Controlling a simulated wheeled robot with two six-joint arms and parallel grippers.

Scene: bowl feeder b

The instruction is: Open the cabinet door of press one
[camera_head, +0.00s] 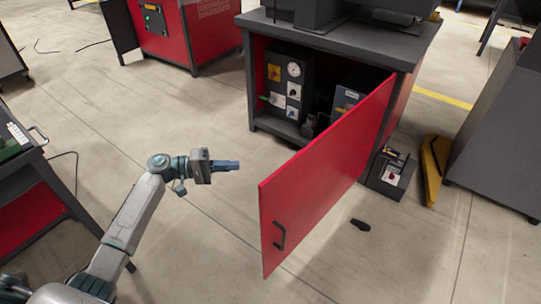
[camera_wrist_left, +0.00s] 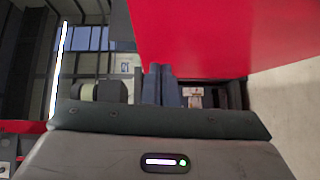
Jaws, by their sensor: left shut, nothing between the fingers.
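The red cabinet door (camera_head: 320,180) of the press stands swung wide open toward me, with its dark handle (camera_head: 280,235) low near the free edge. The cabinet (camera_head: 345,40) shows its inside, with a gauge and control boxes (camera_head: 287,80). My left gripper (camera_head: 238,165) is shut and empty, left of the door's free edge and apart from it in the head view. In the left wrist view the shut fingers (camera_wrist_left: 161,85) point ahead, with the red door (camera_wrist_left: 220,35) above and to the right. My right gripper is not in view.
A dark cart (camera_head: 35,185) stands at the left. Another red cabinet (camera_head: 175,35) is at the back left. Floor around my left gripper is clear.

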